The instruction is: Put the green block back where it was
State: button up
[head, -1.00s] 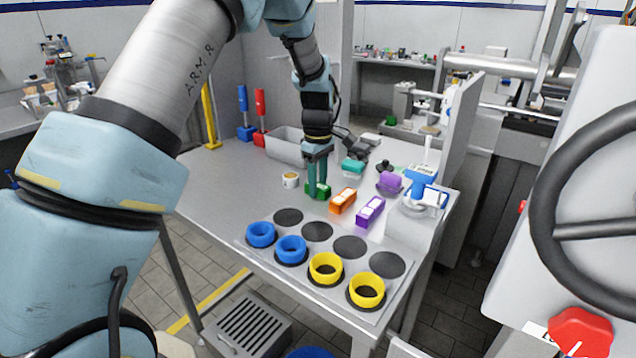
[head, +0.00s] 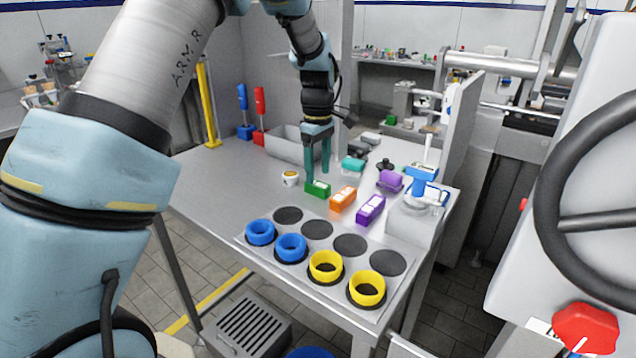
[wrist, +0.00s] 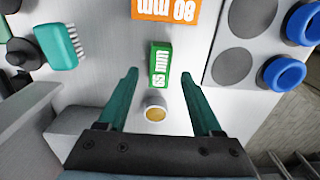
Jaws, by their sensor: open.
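My gripper (head: 318,176) has green fingers pointing down, just above and behind the green block. In the wrist view the fingers (wrist: 160,92) are wide apart with nothing between their tips. The orange block (wrist: 166,6) is partly cut off at the top edge.
A small white cup (head: 290,178) stands left of the green block and between the fingers' bases in the wrist view. A plate (head: 334,255) with blue and yellow rings and dark circles lies in front. A grey bin (head: 290,143) stands behind.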

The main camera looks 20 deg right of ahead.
aim_at(318, 184)
notch_tip(318, 184, up, 8)
jog(key=b, duration=0.1)
jog(key=a+f+m, duration=0.3)
jog(key=a, duration=1.8)
jog(key=s+a+f+m, duration=0.2)
jog(key=s+a, duration=0.3)
jog(key=a, duration=0.3)
jog(key=s+a+f+m+t, duration=0.1)
jog(key=s+a+m, duration=0.1)
jog(key=s+a, duration=0.4)
jog(key=shift+a+f+t, duration=0.3)
jog(key=shift+a+f, duration=0.1)
jog(key=shift+a, duration=0.45)
